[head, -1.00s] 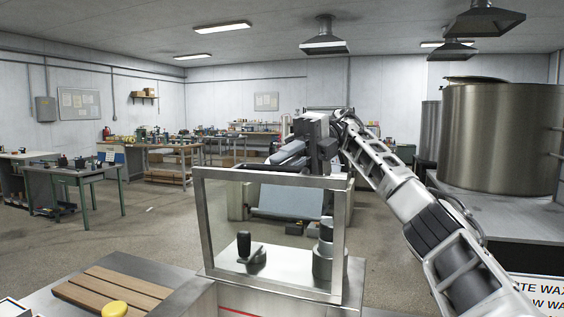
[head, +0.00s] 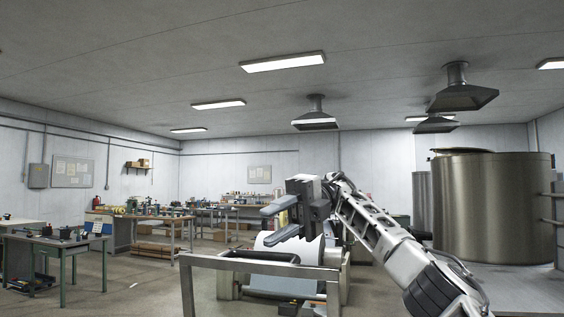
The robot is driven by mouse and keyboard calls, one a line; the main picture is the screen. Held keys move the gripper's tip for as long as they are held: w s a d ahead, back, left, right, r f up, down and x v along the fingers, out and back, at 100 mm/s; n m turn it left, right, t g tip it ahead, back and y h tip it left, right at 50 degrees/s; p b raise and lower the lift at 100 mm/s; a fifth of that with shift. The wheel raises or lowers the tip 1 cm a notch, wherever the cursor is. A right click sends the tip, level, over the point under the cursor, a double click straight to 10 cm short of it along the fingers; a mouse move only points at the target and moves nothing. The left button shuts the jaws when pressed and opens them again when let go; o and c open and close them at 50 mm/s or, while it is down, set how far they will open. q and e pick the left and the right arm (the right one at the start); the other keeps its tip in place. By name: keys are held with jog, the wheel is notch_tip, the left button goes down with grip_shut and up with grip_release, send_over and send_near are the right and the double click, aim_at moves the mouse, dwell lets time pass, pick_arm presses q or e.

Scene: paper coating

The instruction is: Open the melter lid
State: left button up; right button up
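A large brushed-steel tank (head: 492,208), which looks like the melter, stands on the right. The dark edge of its lid (head: 464,151) shows just above the rim. The lid's top and any handle are hidden from this low angle. My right gripper (head: 266,228) is at the middle of the head view, well left of the tank and apart from it. Its two grey fingers point left with a gap between them, and nothing is held. My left gripper is not in view.
A metal frame (head: 228,264) stands below my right gripper. A machine with a white roll (head: 290,250) is behind it. The tank stands on a pale platform (head: 520,290). Workbenches (head: 62,241) line the left. Extractor hoods (head: 463,97) hang from the ceiling; one is above the tank.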

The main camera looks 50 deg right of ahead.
jog(key=s+a+r+b, duration=0.3)
jog(key=s+a+r, duration=0.6)
jog(key=s, duration=0.1)
dwell(0.6)
